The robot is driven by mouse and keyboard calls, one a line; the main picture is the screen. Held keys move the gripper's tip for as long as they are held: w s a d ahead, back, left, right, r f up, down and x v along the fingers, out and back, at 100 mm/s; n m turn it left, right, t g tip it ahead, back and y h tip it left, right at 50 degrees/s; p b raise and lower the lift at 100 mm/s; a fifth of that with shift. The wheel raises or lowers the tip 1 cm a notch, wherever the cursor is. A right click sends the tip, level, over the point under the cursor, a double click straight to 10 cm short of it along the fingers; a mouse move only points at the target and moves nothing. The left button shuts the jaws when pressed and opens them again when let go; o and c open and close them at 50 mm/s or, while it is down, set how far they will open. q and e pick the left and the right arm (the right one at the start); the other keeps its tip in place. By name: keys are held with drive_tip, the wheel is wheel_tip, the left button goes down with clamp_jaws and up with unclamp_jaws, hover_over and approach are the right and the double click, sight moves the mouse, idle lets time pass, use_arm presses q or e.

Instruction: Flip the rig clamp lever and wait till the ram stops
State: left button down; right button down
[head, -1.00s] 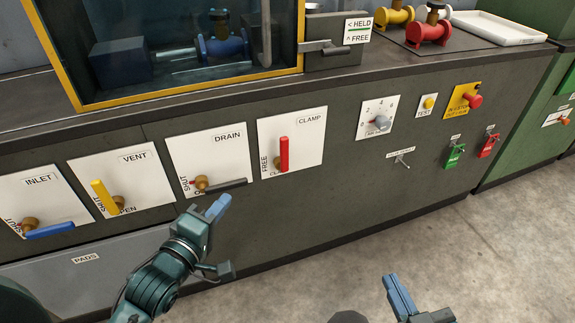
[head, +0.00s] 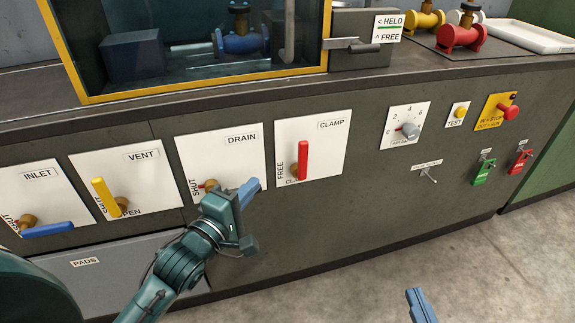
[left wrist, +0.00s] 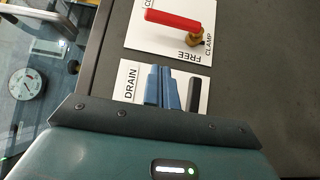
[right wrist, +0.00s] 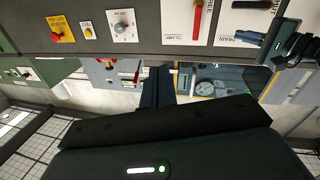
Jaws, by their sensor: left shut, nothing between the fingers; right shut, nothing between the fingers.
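The red clamp lever (head: 303,160) stands upright on its white CLAMP plate (head: 330,150), with FREE printed at its left and a partly hidden label below. The lever also shows in the left wrist view (left wrist: 180,19) and the right wrist view (right wrist: 197,20). My left gripper (head: 250,188) is shut and empty, in front of the DRAIN plate's lower right corner, left of and below the clamp lever and apart from it. My right gripper (head: 421,303) is shut and empty, low in the head view over the floor, away from the panel. The ram cannot be made out.
The DRAIN (head: 220,155), VENT (head: 127,180) and INLET (head: 40,200) plates lie left of the clamp. A dial (head: 408,130), test button (head: 459,113) and red stop knob (head: 510,112) are to the right. A yellow-framed glass case (head: 200,75) stands above, beside a HELD/FREE sign (head: 388,28).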

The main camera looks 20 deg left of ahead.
sight(300, 160)
use_arm(q)
drive_tip(key=w+d+b, duration=0.2)
drive_tip(key=w+d, duration=0.2)
drive_tip(key=w, duration=0.6)
drive_tip(key=shift+d+b, duration=0.4)
use_arm(e)
drive_tip(key=shift+s+a+n+t+y, duration=0.15)
drive_tip(key=shift+a+n+t+y, duration=0.25)
drive_tip(key=shift+a+t+y, duration=0.3)
use_arm(q)
drive_tip(key=shift+s, duration=0.1)
use_arm(e)
drive_tip(key=shift+d, duration=0.15)
